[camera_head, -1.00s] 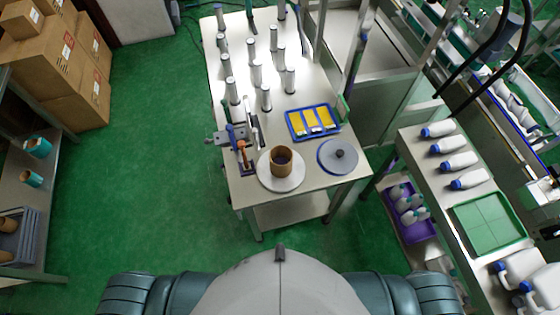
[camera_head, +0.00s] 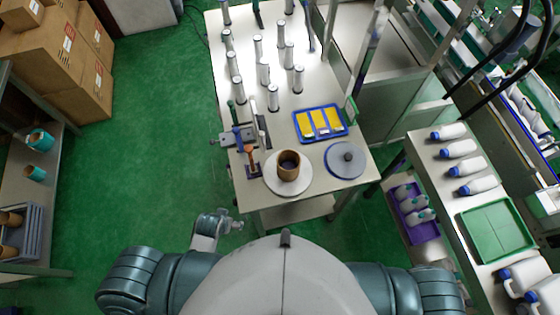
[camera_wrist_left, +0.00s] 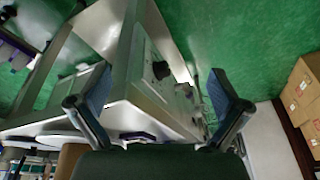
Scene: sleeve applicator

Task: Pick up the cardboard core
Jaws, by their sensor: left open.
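The cardboard core (camera_head: 289,165) is a short brown tube standing upright on a white round plate (camera_head: 272,183) at the table's near edge. A brown shape low in the left wrist view (camera_wrist_left: 68,160) looks like the same core, partly cut off by my gripper body. My left gripper (camera_head: 236,226) is in front of the table's near left corner, left of the core and apart from it. In the left wrist view my left gripper (camera_wrist_left: 160,105) has its two fingers spread wide with nothing between them. My right gripper is not in view.
A grey round disc (camera_head: 345,160) lies right of the core. A blue tray with yellow pieces (camera_head: 319,123) is behind it. A small tool stand (camera_head: 252,163) is close on the left. Several white cylinders stand farther back. Green floor (camera_head: 150,180) is clear left of the table.

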